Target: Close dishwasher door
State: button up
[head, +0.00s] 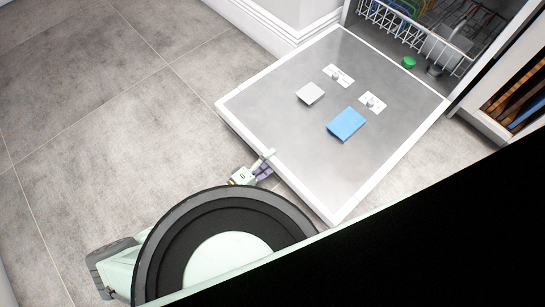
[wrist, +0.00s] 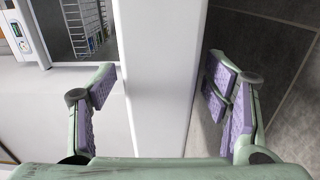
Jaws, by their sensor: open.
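The dishwasher door (head: 290,130) is folded down, its grey inner face up with a white rim, in the head view. My gripper (head: 262,167) is at the door's outer edge, on its left side in the picture. In the wrist view my gripper (wrist: 163,95) is open, with purple-padded fingers on both sides of a white slab, which looks like the door's edge (wrist: 158,75). Gaps show beside the fingers, and contact is hard to judge. The dishwasher's opening shows a white wire rack (head: 415,35) at the top right.
A blue rectangular piece (head: 346,123) and a pale grey one (head: 310,93) lie on the door's inner face. A green cap (head: 409,62) is near the rack. Tiled floor (head: 90,100) is clear at left. A white wall corner (head: 290,20) stands beside the dishwasher.

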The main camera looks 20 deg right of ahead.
jog(key=shift+w+d, duration=0.2)
jog(key=shift+d, duration=0.4)
jog(key=shift+c, duration=0.6)
